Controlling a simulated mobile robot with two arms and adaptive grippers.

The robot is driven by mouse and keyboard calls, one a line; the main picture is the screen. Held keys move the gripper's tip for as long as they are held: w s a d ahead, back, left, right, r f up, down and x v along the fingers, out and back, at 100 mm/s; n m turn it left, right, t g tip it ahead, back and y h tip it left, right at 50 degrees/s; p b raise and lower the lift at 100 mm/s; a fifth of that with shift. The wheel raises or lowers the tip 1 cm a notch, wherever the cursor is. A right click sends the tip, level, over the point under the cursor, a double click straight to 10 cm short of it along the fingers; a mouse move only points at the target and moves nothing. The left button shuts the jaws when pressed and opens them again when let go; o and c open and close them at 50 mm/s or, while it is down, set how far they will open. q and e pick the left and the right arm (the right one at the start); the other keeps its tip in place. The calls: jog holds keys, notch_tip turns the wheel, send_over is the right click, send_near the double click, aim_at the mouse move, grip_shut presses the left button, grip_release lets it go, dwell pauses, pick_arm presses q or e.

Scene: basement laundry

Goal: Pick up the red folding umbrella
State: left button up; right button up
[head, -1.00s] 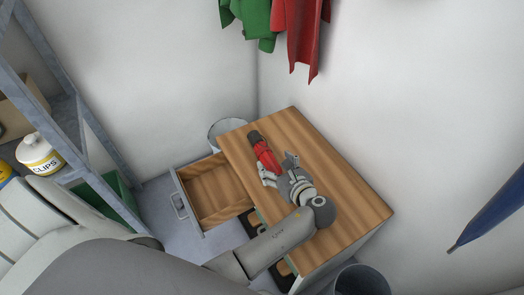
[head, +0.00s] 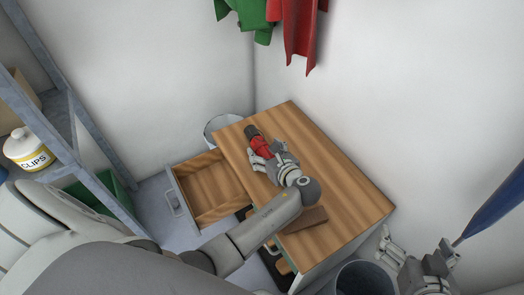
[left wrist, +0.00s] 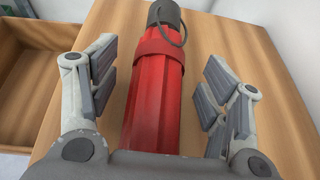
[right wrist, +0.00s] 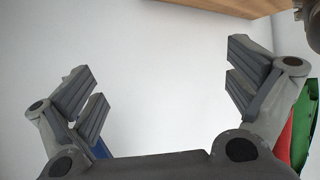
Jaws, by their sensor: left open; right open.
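The red folding umbrella (head: 260,145) lies on the wooden top of the cabinet (head: 335,190), its dark handle end toward the back left. In the left wrist view the umbrella (left wrist: 155,100) runs between the two fingers, with a red strap and a dark loop near its grey end. My left gripper (head: 264,155) is open around it, with a gap on each side; its near part is hidden by the hand. My left gripper also shows in the left wrist view (left wrist: 160,85). My right gripper (head: 420,250) is open and empty at the lower right, away from the umbrella.
An open, empty-looking drawer (head: 205,190) juts from the cabinet. A dark bin (head: 365,278) stands in front and a light bucket (head: 220,125) behind. A brown flat item (head: 305,219) lies near my left arm. Red (head: 298,35) and blue (head: 495,205) cloth-like things hang by the walls.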

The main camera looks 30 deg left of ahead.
pick_arm(q)
jog(key=shift+x, duration=0.85)
jog(key=c, duration=1.3)
jog(key=shift+c, duration=0.2)
pick_arm(e)
jog(key=w+r, duration=0.1)
jog(key=r+t, duration=0.1)
jog(key=shift+w+a+r+t+y, duration=0.3)
jog(key=shift+w+a, duration=0.05)
jog(key=shift+a, duration=0.05)
pick_arm(q)
jog(key=shift+r, duration=0.1)
